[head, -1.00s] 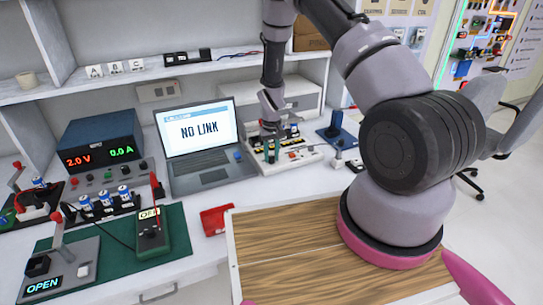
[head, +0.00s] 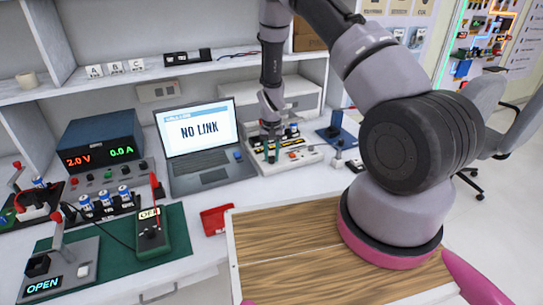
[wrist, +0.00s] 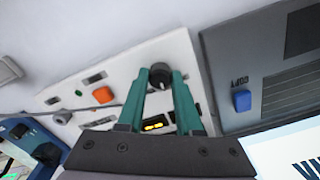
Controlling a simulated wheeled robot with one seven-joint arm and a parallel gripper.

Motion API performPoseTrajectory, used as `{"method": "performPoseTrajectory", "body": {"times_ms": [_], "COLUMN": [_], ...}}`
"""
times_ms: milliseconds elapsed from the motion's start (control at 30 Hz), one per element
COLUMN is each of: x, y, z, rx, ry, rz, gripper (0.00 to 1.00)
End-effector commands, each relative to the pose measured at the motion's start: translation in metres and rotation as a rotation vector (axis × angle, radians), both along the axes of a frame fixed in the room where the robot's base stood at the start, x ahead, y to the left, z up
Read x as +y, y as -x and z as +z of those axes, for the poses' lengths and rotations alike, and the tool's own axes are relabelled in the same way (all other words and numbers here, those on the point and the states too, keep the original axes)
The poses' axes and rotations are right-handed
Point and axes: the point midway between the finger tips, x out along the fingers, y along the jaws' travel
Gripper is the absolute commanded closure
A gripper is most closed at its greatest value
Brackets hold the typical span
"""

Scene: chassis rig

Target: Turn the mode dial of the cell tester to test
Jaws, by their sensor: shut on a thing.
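The cell tester is a pale, flat box (head: 308,156) on the bench right of the laptop. Its panel (wrist: 178,50) fills the middle of the wrist view. The black mode dial (wrist: 160,72) is near the panel's edge, with a light mark on its lower side. My gripper (wrist: 161,80) has its two green fingers on either side of the dial, shut on it. In the head view my gripper (head: 271,150) points down at the tester's left part, and the dial is hidden there. The dial's setting labels cannot be read.
The laptop (head: 205,178) showing "NO LINK" stands close to the left of the tester. An orange button (wrist: 103,95) is on the panel beside the fingers. A blue stand (head: 337,132) is to the right. A white box (head: 300,95) stands behind.

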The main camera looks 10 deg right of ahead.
Motion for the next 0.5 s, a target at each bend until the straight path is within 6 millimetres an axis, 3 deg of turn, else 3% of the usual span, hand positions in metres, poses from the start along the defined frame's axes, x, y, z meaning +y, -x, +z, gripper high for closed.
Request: {"method": "performPoseTrajectory", "body": {"times_ms": [167,200,267,500], "x": [-0.0002,-0.0002,-0.0002,-0.0001], "y": [-0.0007,-0.0008,-0.0007,-0.0003], "z": [0.0005,0.0005,0.0005,0.0002], "rx": [-0.002,-0.002,-0.002,-0.001], "ry": [0.001,0.001,0.001,0.0], "rz": [0.001,0.001,0.001,0.001], "gripper": [1.0,0.54,0.36,0.36]}}
